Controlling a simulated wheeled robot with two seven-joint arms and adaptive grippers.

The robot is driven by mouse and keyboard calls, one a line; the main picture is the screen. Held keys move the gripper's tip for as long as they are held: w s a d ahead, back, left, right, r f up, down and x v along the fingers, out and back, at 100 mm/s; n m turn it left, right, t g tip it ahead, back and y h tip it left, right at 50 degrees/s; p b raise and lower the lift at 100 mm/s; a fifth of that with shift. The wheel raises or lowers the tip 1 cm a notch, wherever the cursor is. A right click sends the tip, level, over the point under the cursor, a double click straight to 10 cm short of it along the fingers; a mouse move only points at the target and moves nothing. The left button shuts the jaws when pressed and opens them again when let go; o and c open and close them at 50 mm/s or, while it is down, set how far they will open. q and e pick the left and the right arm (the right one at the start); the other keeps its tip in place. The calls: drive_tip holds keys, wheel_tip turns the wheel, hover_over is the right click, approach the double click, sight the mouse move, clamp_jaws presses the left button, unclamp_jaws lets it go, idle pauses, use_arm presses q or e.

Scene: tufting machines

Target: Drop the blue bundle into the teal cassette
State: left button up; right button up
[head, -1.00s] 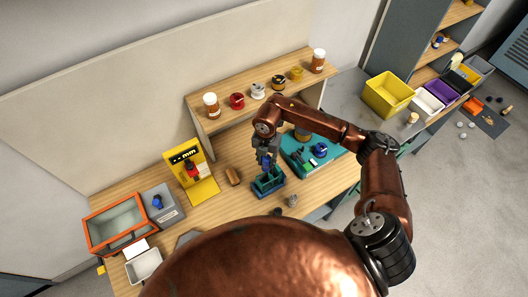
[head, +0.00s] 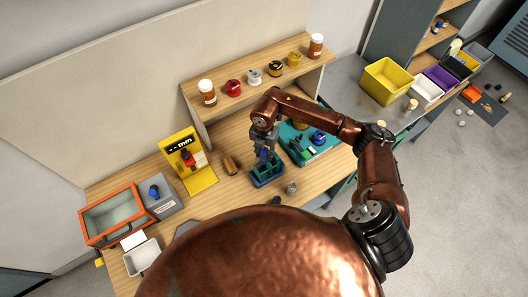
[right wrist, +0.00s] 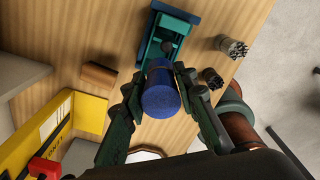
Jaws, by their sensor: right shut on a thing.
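My right gripper (head: 263,148) is shut on the blue bundle (right wrist: 161,92), a short upright-looking cylinder held between its two fingers in the right wrist view. The bundle also shows as a small blue patch in the head view (head: 264,156). The teal cassette (head: 268,179) is an open-topped box on the wooden bench, just below the gripper in the head view. In the right wrist view the cassette (right wrist: 178,18) lies beyond the bundle, whose far end overlaps its near part. I cannot tell whether the bundle touches it. My left gripper is out of view.
A teal tray (head: 325,148) with small items lies right of the cassette. A small grey cylinder (head: 291,188) stands near its front right. A brown block (head: 230,165) and a yellow gauge stand (head: 202,181) are to the left. A shelf (head: 265,85) with jars stands behind.

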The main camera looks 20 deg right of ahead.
drive_tip(key=shift+f+b, duration=1)
drive_tip(key=shift+f, duration=0.85)
drive_tip(key=shift+f+b, duration=1.3)
drive_tip(key=shift+f, duration=0.4)
drive_tip(key=o, duration=1.2)
drive_tip(key=shift+o, duration=0.6)
drive_tip(key=shift+o, duration=0.8)
drive_tip(key=shift+r, duration=0.1)
